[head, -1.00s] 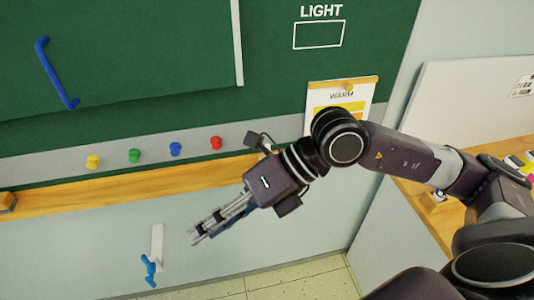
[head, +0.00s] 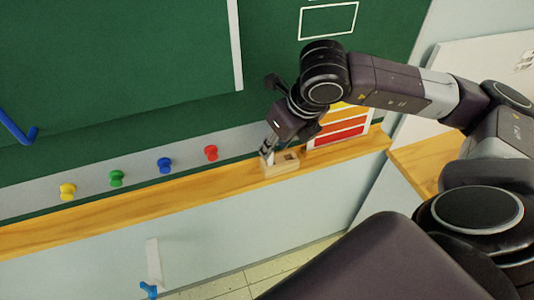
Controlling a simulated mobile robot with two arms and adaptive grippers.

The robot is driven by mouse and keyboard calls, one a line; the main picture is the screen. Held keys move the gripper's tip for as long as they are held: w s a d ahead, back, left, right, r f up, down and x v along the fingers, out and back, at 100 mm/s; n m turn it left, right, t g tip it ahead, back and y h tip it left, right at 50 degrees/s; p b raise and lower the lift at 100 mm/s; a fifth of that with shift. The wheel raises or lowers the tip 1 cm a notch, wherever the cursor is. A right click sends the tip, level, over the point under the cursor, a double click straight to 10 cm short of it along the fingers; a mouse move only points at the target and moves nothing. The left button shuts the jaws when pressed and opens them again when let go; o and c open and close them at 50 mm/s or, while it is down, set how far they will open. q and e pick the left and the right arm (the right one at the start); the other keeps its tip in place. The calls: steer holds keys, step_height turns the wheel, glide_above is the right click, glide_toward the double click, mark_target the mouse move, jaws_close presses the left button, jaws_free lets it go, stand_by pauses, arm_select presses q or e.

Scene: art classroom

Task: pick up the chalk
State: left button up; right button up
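A small white piece (head: 270,158), which looks like the chalk, stands in the left part of a light wooden holder (head: 284,169) on the wooden ledge below the green board. The holder's right part has a dark opening. My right gripper (head: 267,149) points down at the white piece from above, its fingertips at or very near its top. The fingers are small and partly overlapped in this view, so I cannot tell whether they grip it. My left gripper is not in view.
The wooden ledge (head: 204,186) runs along the board. Yellow (head: 67,191), green (head: 116,178), blue (head: 164,165) and red (head: 211,153) knobs sit above it. A chart with coloured bands (head: 340,134) stands just right of the gripper. The ledge left of the holder is clear.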

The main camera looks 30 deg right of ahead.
mark_target(270, 160)
steer(key=p+x, duration=0.2)
steer(key=x, duration=0.1)
steer(key=shift+d+f, duration=0.1)
steer(key=shift+d, duration=0.05)
steer(key=shift+x, duration=1.1)
steer(key=shift+w+f, duration=0.1)
steer(key=shift+w, duration=0.1)
steer(key=c, duration=0.7)
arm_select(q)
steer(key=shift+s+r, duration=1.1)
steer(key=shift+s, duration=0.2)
arm_select(e)
jaws_close()
